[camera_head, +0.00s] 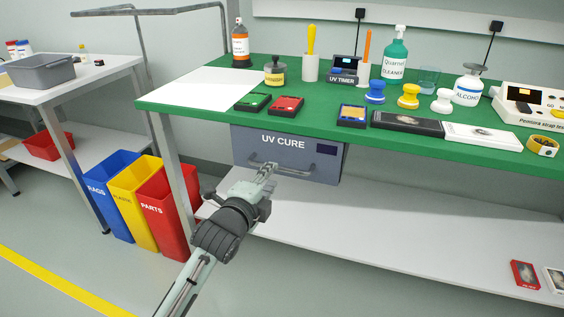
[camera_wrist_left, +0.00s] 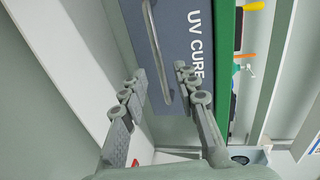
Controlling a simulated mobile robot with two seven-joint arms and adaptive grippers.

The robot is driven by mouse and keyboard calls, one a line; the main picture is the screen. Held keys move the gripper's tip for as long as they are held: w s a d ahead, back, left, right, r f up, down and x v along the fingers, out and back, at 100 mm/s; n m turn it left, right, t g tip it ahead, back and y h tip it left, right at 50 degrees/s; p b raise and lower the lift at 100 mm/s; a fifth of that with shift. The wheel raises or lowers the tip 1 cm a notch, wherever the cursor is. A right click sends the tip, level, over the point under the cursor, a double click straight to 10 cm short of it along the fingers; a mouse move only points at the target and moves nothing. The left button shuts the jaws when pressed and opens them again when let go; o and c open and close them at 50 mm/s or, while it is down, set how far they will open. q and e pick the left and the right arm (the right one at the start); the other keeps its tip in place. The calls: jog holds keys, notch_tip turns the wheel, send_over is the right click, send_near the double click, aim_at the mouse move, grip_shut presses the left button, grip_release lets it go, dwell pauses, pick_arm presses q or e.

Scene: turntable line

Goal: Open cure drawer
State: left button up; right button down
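The drawer looks shut. My left gripper (camera_head: 266,168) reaches in from the lower left and its tips are at the left part of the handle. In the left wrist view the two fingers (camera_wrist_left: 159,75) are apart, and the handle (camera_wrist_left: 155,45) runs between them in the picture. I cannot tell whether the fingers touch it. The drawer front also shows there (camera_wrist_left: 185,45). My right gripper is not in view.
The green bench top (camera_head: 215,112) holds bottles, trays and stamps above the drawer. A white lower shelf (camera_head: 330,235) runs below it. Blue, yellow and red bins (camera_head: 165,210) stand left of the bench leg. The floor in front is clear.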

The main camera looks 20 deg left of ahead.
pick_arm(q)
jog(key=x, duration=0.6)
jog(key=shift+w+f, duration=0.1)
jog(key=shift+w, duration=0.1)
grip_shut()
